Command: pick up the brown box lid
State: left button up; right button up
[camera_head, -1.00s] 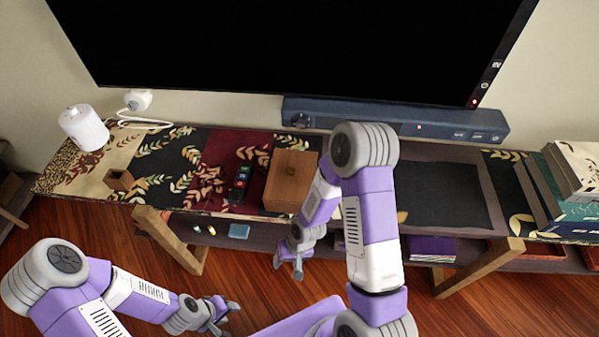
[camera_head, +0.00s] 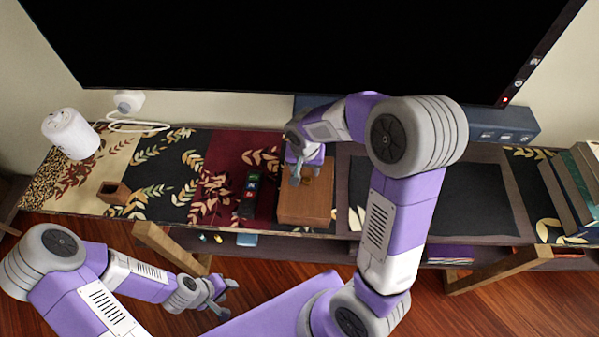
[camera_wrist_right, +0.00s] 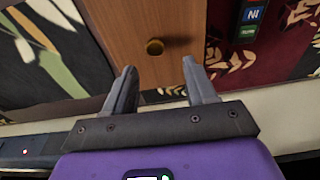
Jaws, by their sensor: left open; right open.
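The lid (camera_wrist_right: 130,25) fills the upper middle of that view. My right gripper (camera_head: 303,176) is over the back part of the lid in the head view. Its open fingers (camera_wrist_right: 158,72) point toward the knob, with nothing between them. I cannot tell its exact height above the lid. My left gripper (camera_head: 220,298) is open and empty, low in front of the table at the left.
A dark box with coloured labels (camera_head: 249,194) stands just left of the lid. A small open wooden box (camera_head: 114,193) and a white canister (camera_head: 71,133) are further left. A soundbar (camera_head: 490,125) and the large screen (camera_head: 300,45) are behind. Books (camera_head: 575,190) stand at the right.

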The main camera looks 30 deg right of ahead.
aim_at(307, 180)
jog(key=shift+d+f, duration=0.1)
jog(key=shift+f, duration=0.55)
jog(key=shift+s+d+f+b, duration=0.1)
jog(key=shift+s+f+b, duration=0.2)
jog(key=shift+f, duration=0.3)
jog(key=f, duration=0.1)
jog(key=f+b, duration=0.1)
jog(key=f, duration=0.2)
jog(key=shift+w+d+f, duration=0.3)
jog(key=shift+w+d, duration=0.05)
jog(key=shift+r, duration=0.1)
jog(key=shift+c, duration=0.3)
grip_shut()
